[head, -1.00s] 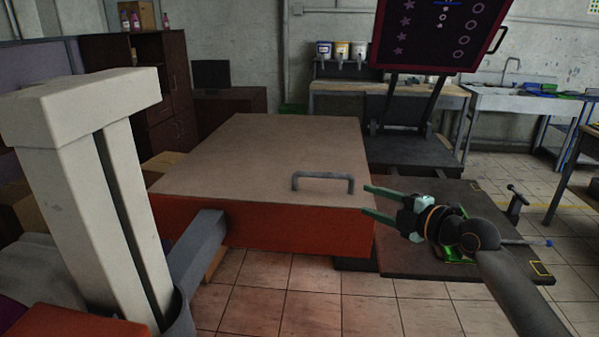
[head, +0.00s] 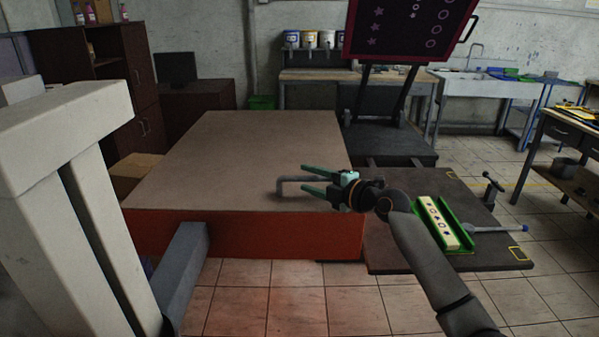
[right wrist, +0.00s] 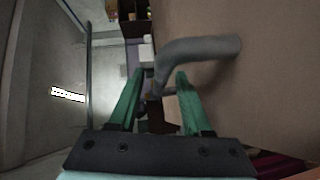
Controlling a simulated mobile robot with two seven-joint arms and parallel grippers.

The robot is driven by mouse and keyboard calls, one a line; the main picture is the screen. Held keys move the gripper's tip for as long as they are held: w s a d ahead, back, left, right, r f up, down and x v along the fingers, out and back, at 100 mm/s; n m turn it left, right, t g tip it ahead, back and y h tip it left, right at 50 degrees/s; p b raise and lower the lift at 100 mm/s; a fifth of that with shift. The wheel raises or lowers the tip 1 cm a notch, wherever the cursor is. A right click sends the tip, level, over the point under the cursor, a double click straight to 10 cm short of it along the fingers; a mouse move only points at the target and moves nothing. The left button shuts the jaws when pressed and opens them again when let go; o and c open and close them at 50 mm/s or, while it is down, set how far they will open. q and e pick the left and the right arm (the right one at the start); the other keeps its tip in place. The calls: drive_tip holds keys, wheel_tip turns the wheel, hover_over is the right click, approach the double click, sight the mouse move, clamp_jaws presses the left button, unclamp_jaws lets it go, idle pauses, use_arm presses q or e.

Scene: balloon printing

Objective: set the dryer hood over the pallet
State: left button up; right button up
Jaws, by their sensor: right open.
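The dryer hood (head: 240,150) is a large box with a brown top and an orange-red front side. It sits left of a dark flat board (head: 400,250) that looks like the pallet. A green holder (head: 462,245) with a cream patterned strip (head: 437,222) lies on that board. The hood has a grey bent handle (head: 283,185) on its top. My right gripper (head: 302,180) is open at the handle; in the right wrist view the handle (right wrist: 200,48) reaches down between the green fingers (right wrist: 155,85). Contact cannot be told. My left gripper is not in view.
A grey beam (head: 180,260) joins the hood to a pale column (head: 90,200) at left. A dark screen frame (head: 405,30) stands raised behind the board. A small clamp (head: 492,190) and a blue-tipped rod (head: 500,228) are at right. Tiled floor is free in front.

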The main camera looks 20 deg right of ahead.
sight(299, 190)
drive_tip(key=shift+x, duration=1.85)
clamp_jaws()
